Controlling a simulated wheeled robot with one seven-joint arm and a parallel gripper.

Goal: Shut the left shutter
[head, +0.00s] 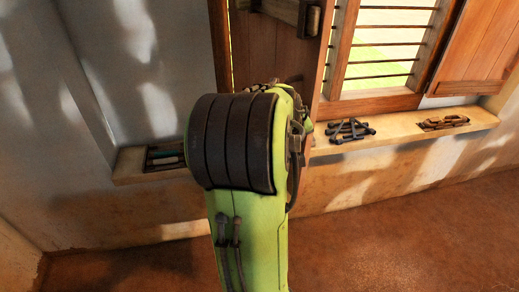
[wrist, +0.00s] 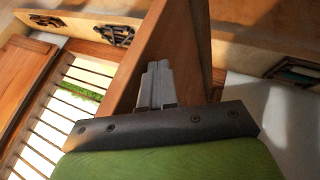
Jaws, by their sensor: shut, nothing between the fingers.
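The left shutter (head: 262,55) is a brown plank panel at the left of the barred window (head: 378,48). It stands partly open, with the bars uncovered to its right. A dark wooden bar (head: 285,10) crosses its upper part. In the wrist view the shutter (wrist: 172,45) rises right beyond my gripper (wrist: 154,68), with one edge towards the camera. My grey fingers are shut and empty, close in front of the panel; I cannot tell whether they touch it. In the head view my green arm hides the gripper and the shutter's lower part.
The right shutter (head: 482,50) is swung open at the right. The floor at right is clear.

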